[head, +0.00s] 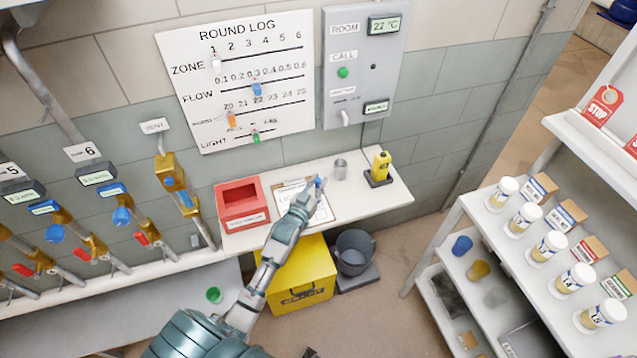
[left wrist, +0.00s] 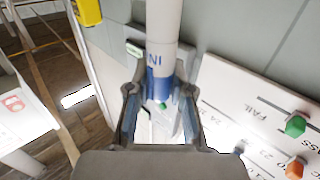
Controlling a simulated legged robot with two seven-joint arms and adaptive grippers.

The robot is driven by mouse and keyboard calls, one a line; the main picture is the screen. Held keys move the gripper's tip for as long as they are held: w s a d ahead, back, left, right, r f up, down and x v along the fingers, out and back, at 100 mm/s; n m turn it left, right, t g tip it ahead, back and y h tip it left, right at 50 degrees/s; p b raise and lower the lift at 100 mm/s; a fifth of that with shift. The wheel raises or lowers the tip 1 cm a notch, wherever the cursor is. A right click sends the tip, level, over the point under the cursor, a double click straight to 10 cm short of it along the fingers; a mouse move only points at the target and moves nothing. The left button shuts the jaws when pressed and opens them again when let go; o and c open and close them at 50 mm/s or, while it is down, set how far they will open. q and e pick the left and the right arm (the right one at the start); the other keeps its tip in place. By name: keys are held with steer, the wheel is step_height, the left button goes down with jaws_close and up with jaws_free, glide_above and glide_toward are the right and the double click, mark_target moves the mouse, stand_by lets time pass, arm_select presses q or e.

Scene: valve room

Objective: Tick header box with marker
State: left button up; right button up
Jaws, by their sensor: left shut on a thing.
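My left gripper (head: 308,194) reaches over the clipboard (head: 324,213) on the white shelf, covering part of its sheet. It is shut on the marker, whose blue part (head: 319,183) shows at the fingertips. In the left wrist view, the marker (left wrist: 164,35) is a white cylinder with a blue band, between the two fingers (left wrist: 160,105). The header box is too small or hidden to make out. I cannot tell whether the marker touches the paper. My right gripper is not in view.
A red open bin (head: 241,203) stands left of the clipboard. A grey cup (head: 340,168) and a yellow device (head: 381,166) stand to the right. The round log board (head: 238,80) hangs on the wall behind. A yellow box (head: 305,280) and grey bucket (head: 355,252) are below.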

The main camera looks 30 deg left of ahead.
arm_select(q)
steer(key=shift+a+f, duration=0.1)
steer(key=shift+a, duration=0.95)
steer(key=shift+d, duration=0.25)
steer(key=shift+d+p, duration=0.45)
steer(key=shift+d, duration=0.1)
steer(key=shift+s+a, duration=0.1)
steer(key=shift+s, duration=0.05)
steer(key=shift+s+a+p, duration=0.1)
steer(key=shift+s+p, duration=0.2)
steer(key=shift+p, duration=0.1)
